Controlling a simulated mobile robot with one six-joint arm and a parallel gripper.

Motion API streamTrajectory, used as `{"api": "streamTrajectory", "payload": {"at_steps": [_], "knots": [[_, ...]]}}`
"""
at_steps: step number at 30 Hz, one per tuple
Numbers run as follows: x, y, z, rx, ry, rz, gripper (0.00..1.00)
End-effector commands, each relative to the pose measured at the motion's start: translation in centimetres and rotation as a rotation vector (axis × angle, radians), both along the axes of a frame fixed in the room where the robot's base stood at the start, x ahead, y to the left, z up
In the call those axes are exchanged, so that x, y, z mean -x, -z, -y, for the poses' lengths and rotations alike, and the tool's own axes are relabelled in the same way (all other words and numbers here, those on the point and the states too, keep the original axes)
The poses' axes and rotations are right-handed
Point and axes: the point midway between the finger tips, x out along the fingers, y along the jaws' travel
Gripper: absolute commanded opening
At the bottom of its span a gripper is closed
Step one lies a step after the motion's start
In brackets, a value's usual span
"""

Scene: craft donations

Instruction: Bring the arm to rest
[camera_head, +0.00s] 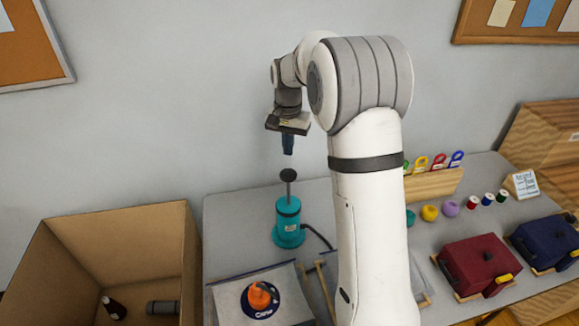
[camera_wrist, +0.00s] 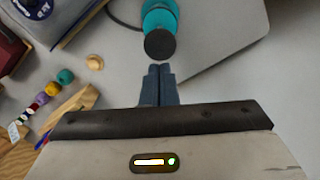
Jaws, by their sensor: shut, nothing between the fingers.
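My gripper (camera_head: 288,145) hangs pointing down from my raised arm, above and behind the teal device with a black knob (camera_head: 288,221) on the table. Its fingers are shut with nothing between them. In the wrist view my gripper (camera_wrist: 158,70) shows its two dark blue fingers together, close in the picture to the device's round black top (camera_wrist: 160,43). The fingers look apart from the knob in the head view. My arm's large white link hides the middle of the table in the head view.
An open cardboard box (camera_head: 60,255) holding a few items stands at the left. A dark red case (camera_head: 478,262), a dark blue case (camera_head: 543,240) and several small spools and balls (camera_head: 430,213) lie at right.

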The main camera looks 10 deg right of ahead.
Motion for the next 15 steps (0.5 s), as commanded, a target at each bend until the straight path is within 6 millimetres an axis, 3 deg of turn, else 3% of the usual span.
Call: {"api": "streamTrajectory", "payload": {"at_steps": [3,15], "knots": [[-0.01,-1.35,0.00,0.000,0.000,0.001,0.00],[-0.01,-1.31,0.00,0.000,0.000,0.000,0.00]]}}
